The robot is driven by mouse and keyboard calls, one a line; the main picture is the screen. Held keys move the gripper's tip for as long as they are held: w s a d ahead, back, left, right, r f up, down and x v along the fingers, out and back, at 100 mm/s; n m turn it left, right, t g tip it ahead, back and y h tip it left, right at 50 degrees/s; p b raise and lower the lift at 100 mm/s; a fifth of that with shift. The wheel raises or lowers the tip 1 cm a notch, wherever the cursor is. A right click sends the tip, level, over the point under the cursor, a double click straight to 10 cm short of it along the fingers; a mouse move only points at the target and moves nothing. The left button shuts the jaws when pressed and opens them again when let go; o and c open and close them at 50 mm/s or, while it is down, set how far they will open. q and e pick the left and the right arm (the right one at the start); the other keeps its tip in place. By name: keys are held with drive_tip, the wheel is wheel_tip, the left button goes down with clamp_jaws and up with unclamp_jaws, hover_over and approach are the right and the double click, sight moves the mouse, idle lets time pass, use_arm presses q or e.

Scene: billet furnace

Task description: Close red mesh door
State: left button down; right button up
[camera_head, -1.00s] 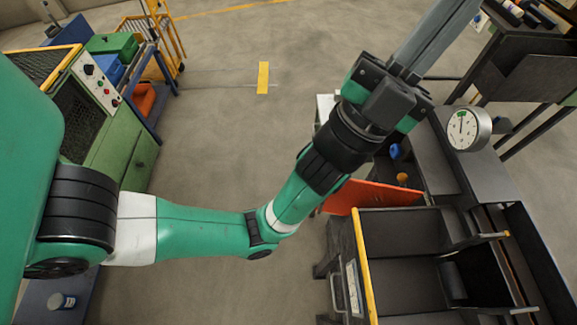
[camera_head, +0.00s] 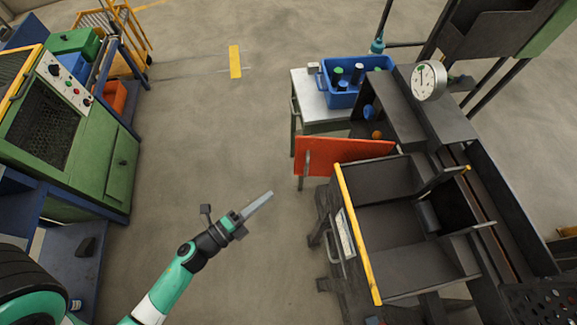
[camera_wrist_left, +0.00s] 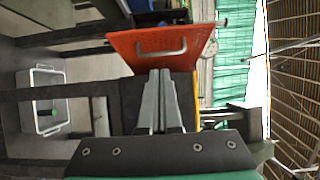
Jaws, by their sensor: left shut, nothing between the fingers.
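The red mesh door (camera_head: 345,152) stands swung out from the dark furnace bench, its free end to the left in the head view. A grey bar handle (camera_head: 307,163) is near that end. In the left wrist view the red door (camera_wrist_left: 150,58) is ahead of the fingers, with its handle (camera_wrist_left: 162,48) facing me. My left gripper (camera_head: 270,194) is shut and empty, above the floor to the lower left of the door. Its fingers (camera_wrist_left: 162,72) overlap the door's lower edge in the wrist view, but the head view shows a gap. My right gripper is not in view.
A yellow-edged dark frame (camera_head: 358,232) stands right of my left gripper. A white table (camera_head: 310,112) with a blue bin (camera_head: 343,99) is behind the door. A green machine (camera_head: 75,160) stands at left. The floor (camera_head: 215,140) between is clear.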

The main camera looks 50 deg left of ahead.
use_arm(q)
approach(300, 159)
drive_tip(key=w+d, duration=0.3)
drive_tip(key=shift+w+a, duration=1.4)
drive_tip(key=shift+a, duration=0.15)
